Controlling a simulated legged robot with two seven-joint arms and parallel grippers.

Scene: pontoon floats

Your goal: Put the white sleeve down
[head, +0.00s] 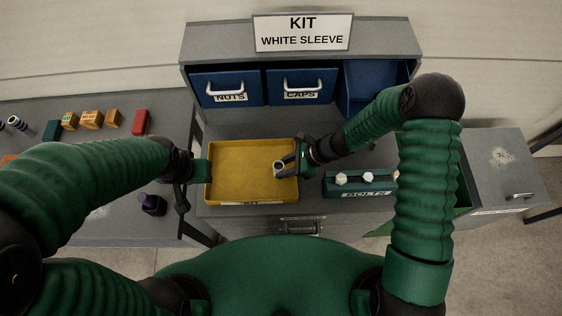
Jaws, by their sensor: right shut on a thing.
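The white sleeve (278,165) is a small pale ring-like piece, held above the right part of the yellow tray (225,191). My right gripper (286,164) is shut on it, reaching in from the right. Whether the sleeve touches the tray floor is hard to tell. The tray looks otherwise empty and has a label on its front edge, partly unreadable. A sign (302,32) above reads KIT WHITE SLEEVE. My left gripper (183,197) is at the left side of the tray, dark and small; its jaw opening cannot be made out.
A green BOLTS holder (361,186) with white-topped pieces stands right of the tray. Blue NUTS (227,87) and CAPS (302,86) drawers are behind. The left table holds a purple-capped bottle (152,204), a red block (140,122) and several small boxes.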

